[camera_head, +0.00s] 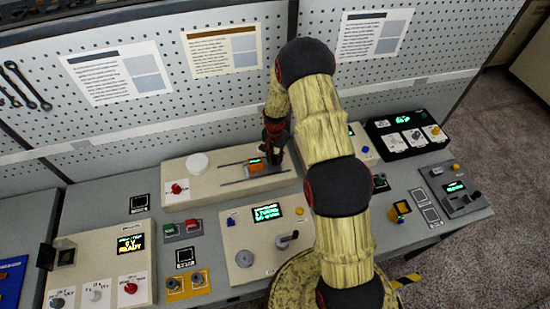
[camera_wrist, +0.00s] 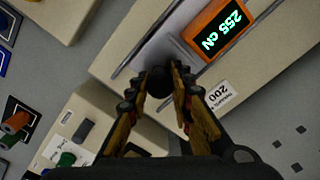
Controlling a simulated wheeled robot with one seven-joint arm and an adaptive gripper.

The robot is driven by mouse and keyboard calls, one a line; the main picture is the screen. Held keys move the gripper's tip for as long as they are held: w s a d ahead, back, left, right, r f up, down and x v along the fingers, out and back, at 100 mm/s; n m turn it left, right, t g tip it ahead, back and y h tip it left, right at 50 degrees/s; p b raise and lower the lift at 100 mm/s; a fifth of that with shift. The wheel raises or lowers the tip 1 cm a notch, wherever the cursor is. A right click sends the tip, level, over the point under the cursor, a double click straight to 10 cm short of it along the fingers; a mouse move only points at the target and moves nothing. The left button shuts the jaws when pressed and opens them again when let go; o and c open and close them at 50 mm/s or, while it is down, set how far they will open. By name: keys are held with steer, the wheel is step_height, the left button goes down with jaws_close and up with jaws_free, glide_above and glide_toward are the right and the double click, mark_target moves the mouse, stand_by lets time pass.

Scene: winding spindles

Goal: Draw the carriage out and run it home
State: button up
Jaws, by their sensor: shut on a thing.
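The carriage (camera_head: 257,166) sits between two dark slide rails on a long beige unit (camera_head: 205,185) at the middle of the bench. It bears an orange-framed display, partly hidden by my gripper in the head view. In the wrist view the display (camera_wrist: 220,28) reads 255 cN, beside the carriage's grey plate (camera_wrist: 178,53). My gripper (camera_head: 273,148) reaches down at the carriage's right side. In the wrist view my gripper (camera_wrist: 160,76) is shut on a dark round knob (camera_wrist: 158,84) next to the grey plate. The knob's lower part is hidden.
A panel with a crank (camera_head: 288,240) and a green display lies in front. A black box (camera_head: 405,133) stands at the right. A pegboard wall rises behind.

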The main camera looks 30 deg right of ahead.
mark_target(249, 162)
jaws_close()
steer(key=shift+w+a, duration=0.15)
steer(key=shift+a, duration=0.1)
steer(key=a+b, duration=0.1)
steer(key=a, duration=0.2)
steer(key=w+a+b, duration=0.1)
steer(key=a, duration=0.2)
steer(key=w+a+b, duration=0.1)
steer(key=a, duration=0.3)
steer(key=shift+b, duration=0.3)
steer(key=shift+o, duration=2.1)
jaws_free()
steer(key=shift+o, duration=1.2)
steer(key=shift+a, duration=0.25)
